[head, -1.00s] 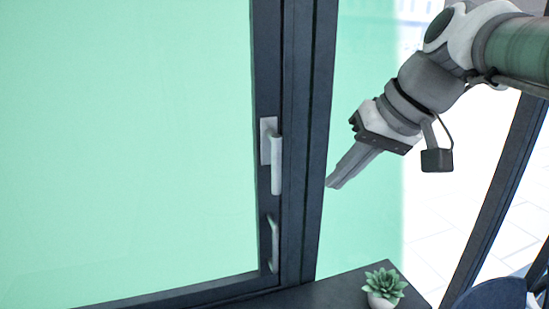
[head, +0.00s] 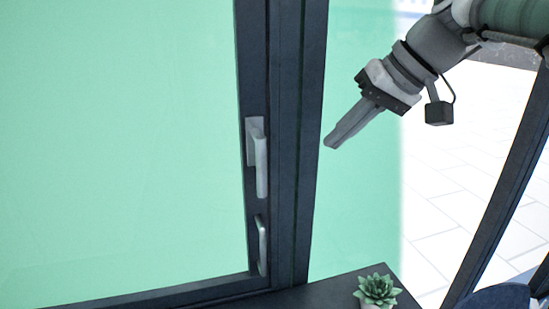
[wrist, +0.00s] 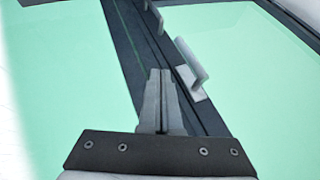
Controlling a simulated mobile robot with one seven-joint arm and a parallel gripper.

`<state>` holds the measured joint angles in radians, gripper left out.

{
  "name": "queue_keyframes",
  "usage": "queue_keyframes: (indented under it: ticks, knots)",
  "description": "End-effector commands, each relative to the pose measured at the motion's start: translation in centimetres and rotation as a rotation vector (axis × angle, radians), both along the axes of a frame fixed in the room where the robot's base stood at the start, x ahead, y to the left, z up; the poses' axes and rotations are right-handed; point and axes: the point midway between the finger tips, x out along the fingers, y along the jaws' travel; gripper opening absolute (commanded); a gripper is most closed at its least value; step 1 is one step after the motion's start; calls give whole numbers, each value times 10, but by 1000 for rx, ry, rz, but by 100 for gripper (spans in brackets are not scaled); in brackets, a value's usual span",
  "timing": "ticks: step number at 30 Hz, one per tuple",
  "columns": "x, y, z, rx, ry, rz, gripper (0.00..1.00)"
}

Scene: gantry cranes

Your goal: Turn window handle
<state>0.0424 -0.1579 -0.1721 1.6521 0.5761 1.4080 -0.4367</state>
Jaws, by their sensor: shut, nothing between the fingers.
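The light grey window handle (head: 261,167) hangs down from a square plate on the dark window frame (head: 287,120). In the wrist view the handle (wrist: 191,60) is just beyond and to the right of my fingertips, with a gap between. A second grey pull (head: 262,246) sits lower on the same frame; part of it seems to show at the top of the wrist view (wrist: 154,15). My gripper (head: 328,144) is shut and empty. In the head view it is right of the handle and apart from it, fingers pointing down-left.
A green succulent (head: 377,290) stands on a dark ledge (head: 325,292) below the frame. Green-tinted glass (head: 120,150) fills the left. A slanted dark post (head: 500,190) rises at the right, with pale floor tiles behind.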

Motion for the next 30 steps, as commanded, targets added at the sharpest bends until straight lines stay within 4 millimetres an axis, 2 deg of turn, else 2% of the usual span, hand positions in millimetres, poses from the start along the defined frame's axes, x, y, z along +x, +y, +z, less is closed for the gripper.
queue_keyframes:
  ticks: [5, 17, 22, 30]
  knots:
    - [6, 10, -16, 0, 4, 3, 0]
    - [33, 52, -82, 0, 4, 3, 0]
    - [30, 77, -77, -2, 0, 3, 0]
    - [29, 89, -79, -1, 1, 0, 0]
